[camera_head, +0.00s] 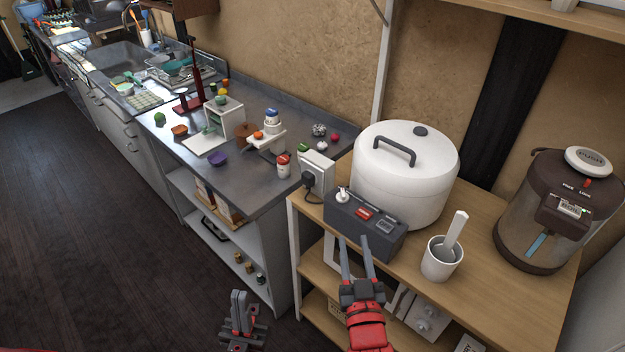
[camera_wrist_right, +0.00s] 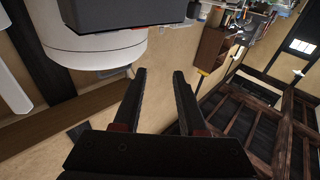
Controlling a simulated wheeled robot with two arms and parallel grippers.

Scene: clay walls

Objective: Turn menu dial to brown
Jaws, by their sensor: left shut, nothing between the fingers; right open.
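The white rice cooker (camera_head: 402,178) stands on the wooden shelf unit, with a dark grey control box (camera_head: 368,228) at its front. A small white knob (camera_head: 342,194) stands on the box's left end; I cannot tell whether it is the menu dial, and no brown marking is legible. My right gripper (camera_head: 356,240) is open and empty, its fingertips close to the box's front face; touching cannot be told. In the right wrist view its open fingers (camera_wrist_right: 158,72) are below the dark box (camera_wrist_right: 120,12) and cooker (camera_wrist_right: 95,47). My left gripper (camera_head: 240,294) is shut and empty, low over the floor.
A white mug with a pestle-like stick (camera_head: 441,260) stands right of the box, and a brown hot-water pot (camera_head: 550,215) further right. The metal counter (camera_head: 255,190) holds several small items.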

